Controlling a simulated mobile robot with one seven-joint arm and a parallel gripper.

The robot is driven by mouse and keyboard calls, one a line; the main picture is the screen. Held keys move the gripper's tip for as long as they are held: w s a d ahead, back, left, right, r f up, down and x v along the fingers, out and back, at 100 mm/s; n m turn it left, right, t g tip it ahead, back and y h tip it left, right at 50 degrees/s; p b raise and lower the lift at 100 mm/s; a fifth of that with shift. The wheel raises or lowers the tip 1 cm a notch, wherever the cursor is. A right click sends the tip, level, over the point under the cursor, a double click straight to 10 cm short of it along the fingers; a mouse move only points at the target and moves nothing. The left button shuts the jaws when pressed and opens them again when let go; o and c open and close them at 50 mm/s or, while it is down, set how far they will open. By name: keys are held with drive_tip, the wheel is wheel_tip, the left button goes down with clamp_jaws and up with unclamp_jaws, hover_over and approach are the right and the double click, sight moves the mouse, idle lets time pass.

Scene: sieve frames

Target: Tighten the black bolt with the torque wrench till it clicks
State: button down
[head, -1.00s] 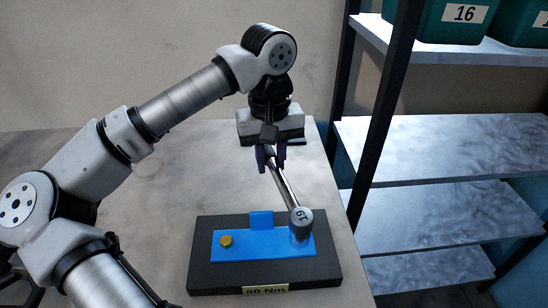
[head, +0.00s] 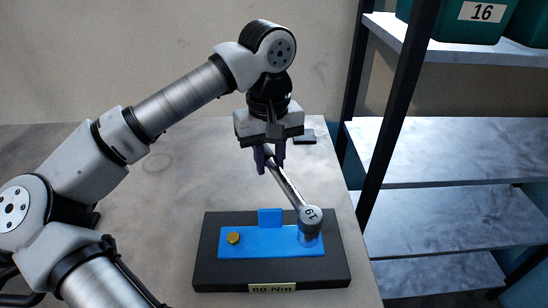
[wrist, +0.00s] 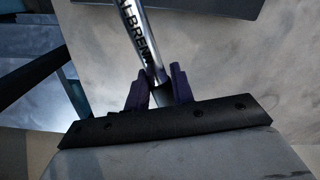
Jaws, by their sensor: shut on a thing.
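The torque wrench (head: 311,216) is silver, with a round head marked 19. Its head sits over the right end of the blue plate (head: 265,247), and its handle runs up and left to my gripper (head: 270,158). My gripper's purple fingers are shut on the handle; in the wrist view, the fingers (wrist: 158,88) hold the wrench shaft (wrist: 138,35), which has dark lettering. The black bolt is not visible; the wrench head covers that end of the plate. I cannot tell how fully the socket is seated.
A brass bolt (head: 234,238) stands at the blue plate's left, near an upright blue tab (head: 269,217). The black base (head: 210,275) carries a 60 Nm label (head: 272,288). A shelf rack (head: 440,150) stands right.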

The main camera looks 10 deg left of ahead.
drive_tip(key=shift+s+a+r, duration=0.1)
drive_tip(key=shift+s+a, duration=0.05)
drive_tip(key=shift+d, duration=0.2)
drive_tip(key=shift+w+d+m, duration=0.35)
drive_tip(key=shift+w+m, duration=0.05)
drive_tip(key=shift+d, duration=0.15)
idle(0.5)
drive_tip(key=shift+w+d+m, duration=0.25)
drive_tip(key=shift+d+m, duration=0.15)
drive_tip(key=shift+a, duration=0.15)
drive_tip(key=shift+s+a+n, duration=0.25)
drive_tip(key=shift+a+n, duration=0.05)
drive_tip(key=shift+a, duration=0.05)
